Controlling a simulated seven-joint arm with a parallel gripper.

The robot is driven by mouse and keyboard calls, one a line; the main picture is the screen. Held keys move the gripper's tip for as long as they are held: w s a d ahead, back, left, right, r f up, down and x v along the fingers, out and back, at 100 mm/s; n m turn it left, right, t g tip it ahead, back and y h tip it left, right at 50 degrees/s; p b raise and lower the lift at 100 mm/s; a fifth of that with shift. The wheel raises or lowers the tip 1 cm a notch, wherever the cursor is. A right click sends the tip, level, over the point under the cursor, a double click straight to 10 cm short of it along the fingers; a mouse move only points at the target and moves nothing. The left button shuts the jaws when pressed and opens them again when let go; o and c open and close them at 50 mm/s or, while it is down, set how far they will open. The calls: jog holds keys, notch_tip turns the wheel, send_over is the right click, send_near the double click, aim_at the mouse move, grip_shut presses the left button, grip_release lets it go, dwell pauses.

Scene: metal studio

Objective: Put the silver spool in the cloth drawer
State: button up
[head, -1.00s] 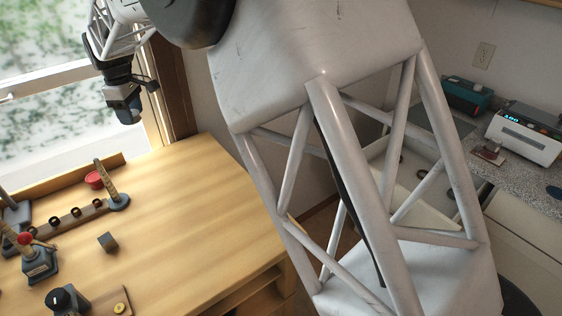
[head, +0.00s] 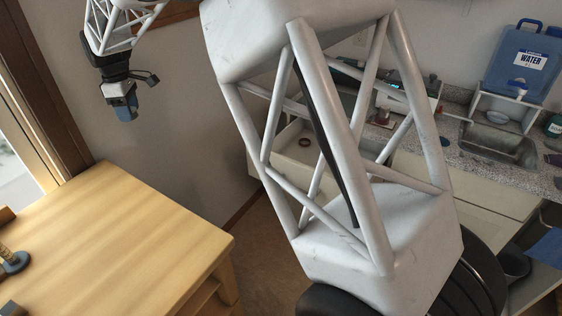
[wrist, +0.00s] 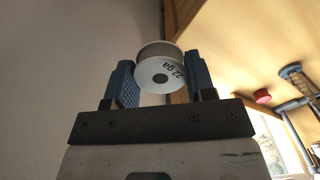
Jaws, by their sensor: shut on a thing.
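The silver spool (wrist: 160,52) is a short cylinder with a pale flange marked "22 ga" and a dark centre hole, seen in the wrist view. My gripper (wrist: 160,78) is shut on it, a blue textured finger on each side. In the head view my gripper (head: 126,108) hangs in the air against the grey wall, beyond the wooden table; the spool is too small to make out there. An open pale drawer (head: 290,163) shows at the counter, partly hidden behind my arm, with a dark ring inside. I cannot tell whether it is the cloth drawer.
The wooden table (head: 130,235) fills the lower left. A speckled counter (head: 455,160) runs along the right with a metal sink (head: 497,143) and a blue water container (head: 522,65). Open floor lies between table and counter.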

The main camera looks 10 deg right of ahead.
jog(key=w+d+m, duration=0.2)
jog(key=d, duration=1.5)
jog(key=w+d+m, duration=0.1)
jog(key=w+d, duration=0.1)
jog(key=d, duration=1.5)
jog(key=s+d+m, duration=0.1)
jog(key=s+d, duration=0.3)
jog(key=d, duration=0.7)
jog(key=s+d+m, duration=0.1)
jog(key=s+d, duration=0.2)
jog(key=d, duration=0.7)
jog(key=s+d+m, duration=0.1)
jog(key=s+d, duration=0.3)
jog(key=d, duration=0.7)
notch_tip(320, 180, down, 28)
jog(key=shift+w, duration=0.2)
jog(key=shift+f, duration=0.1)
jog(key=shift+f, duration=3)
jog(key=shift+f, duration=0.1)
